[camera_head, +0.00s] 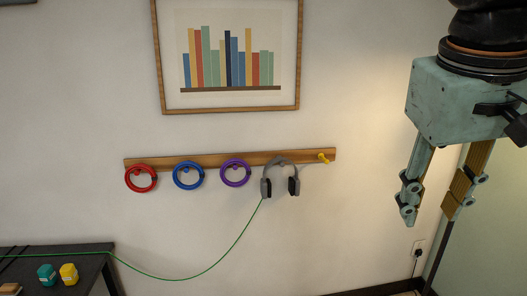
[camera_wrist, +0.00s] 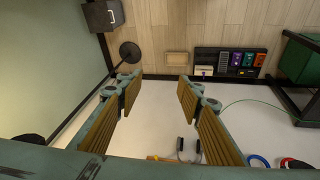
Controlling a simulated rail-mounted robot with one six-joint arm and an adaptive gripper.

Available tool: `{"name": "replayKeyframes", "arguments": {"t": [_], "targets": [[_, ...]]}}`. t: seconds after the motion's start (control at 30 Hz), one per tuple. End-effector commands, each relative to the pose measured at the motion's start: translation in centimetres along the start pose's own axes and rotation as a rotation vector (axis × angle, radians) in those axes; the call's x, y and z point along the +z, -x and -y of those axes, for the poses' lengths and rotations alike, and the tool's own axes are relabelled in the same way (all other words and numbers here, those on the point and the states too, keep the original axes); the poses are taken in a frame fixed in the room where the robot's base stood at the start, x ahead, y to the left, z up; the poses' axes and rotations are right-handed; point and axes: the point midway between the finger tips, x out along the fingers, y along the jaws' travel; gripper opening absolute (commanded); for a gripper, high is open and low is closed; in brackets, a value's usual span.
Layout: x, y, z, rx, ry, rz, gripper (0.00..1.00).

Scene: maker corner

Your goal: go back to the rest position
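My gripper (camera_head: 431,207) hangs at the right of the head view, pointing down, with its two fingers spread and nothing between them. In the wrist view my gripper (camera_wrist: 158,92) is also open, with a clear gap between the ridged pads. The wooden peg rail (camera_head: 225,160) is on the wall, left of and apart from my gripper. A red ring (camera_head: 141,190), a blue ring (camera_head: 188,187), a purple ring (camera_head: 235,184) and grey headphones (camera_head: 293,187) hang on it. The yellow peg (camera_head: 323,157) at its right end is bare.
A green cable (camera_head: 222,255) sags from near the headphones to a dark table (camera_head: 80,258) at lower left. A teal container (camera_head: 46,274) and a yellow container (camera_head: 69,273) stand there. A framed picture (camera_head: 228,107) hangs above the rail. The wall around my gripper is free.

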Motion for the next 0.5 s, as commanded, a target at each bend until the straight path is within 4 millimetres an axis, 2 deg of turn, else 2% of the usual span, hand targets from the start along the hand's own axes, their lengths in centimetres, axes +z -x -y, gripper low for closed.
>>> {"name": "replayKeyframes", "arguments": {"t": [0.1, 0.5], "targets": [[2.8, -0.4, 1.2, -0.029, 0.004, -0.005, 0.34], [11.1, -2.2, 5.0, -0.124, 0.008, -0.028, 0.34]]}}
